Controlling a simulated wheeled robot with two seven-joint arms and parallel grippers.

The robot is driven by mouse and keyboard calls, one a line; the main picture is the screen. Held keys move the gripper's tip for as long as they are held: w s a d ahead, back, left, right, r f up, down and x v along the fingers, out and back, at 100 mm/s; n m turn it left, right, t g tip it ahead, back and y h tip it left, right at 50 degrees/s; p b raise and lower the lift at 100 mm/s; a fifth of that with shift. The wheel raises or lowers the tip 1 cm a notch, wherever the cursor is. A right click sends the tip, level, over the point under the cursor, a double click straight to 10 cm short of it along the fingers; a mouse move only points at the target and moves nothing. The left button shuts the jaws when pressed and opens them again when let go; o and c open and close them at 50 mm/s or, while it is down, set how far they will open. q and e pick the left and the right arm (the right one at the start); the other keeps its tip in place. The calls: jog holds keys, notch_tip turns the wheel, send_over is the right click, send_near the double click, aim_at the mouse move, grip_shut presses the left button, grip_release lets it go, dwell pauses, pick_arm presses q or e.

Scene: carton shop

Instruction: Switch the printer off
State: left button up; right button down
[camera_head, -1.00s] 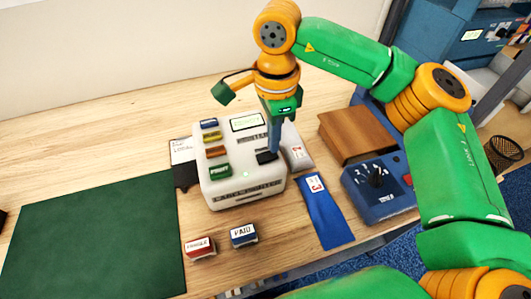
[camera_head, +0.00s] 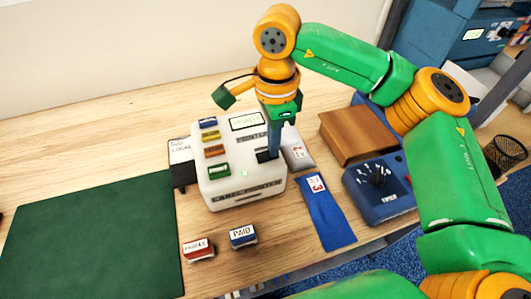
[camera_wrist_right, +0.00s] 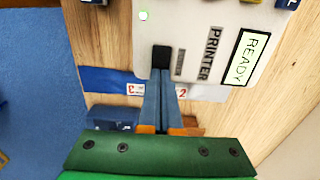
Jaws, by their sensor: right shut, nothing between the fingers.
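The white label printer (camera_head: 246,190) stands on the wooden table in the head view, with coloured buttons down its left side. Its display (camera_head: 247,121) reads READY, and it also shows in the wrist view (camera_wrist_right: 246,58). A small green light (camera_wrist_right: 143,15) is lit on the printer's top. A black switch (camera_wrist_right: 160,55) sits at the printer's edge; my right gripper (camera_wrist_right: 161,74) is shut and empty with its fingertips at this switch, seemingly touching it. In the head view the right gripper (camera_head: 274,154) points down over the printer's right side. My left gripper is not in view.
Stamps marked PAID (camera_head: 243,236) and a red one (camera_head: 198,248) stand in front. A green mat (camera_head: 95,240) lies left.

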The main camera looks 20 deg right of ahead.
jog(key=shift+f, duration=0.1)
notch_tip(320, 180, up, 7)
jog(key=p, duration=0.5)
jog(key=shift+p, duration=0.4)
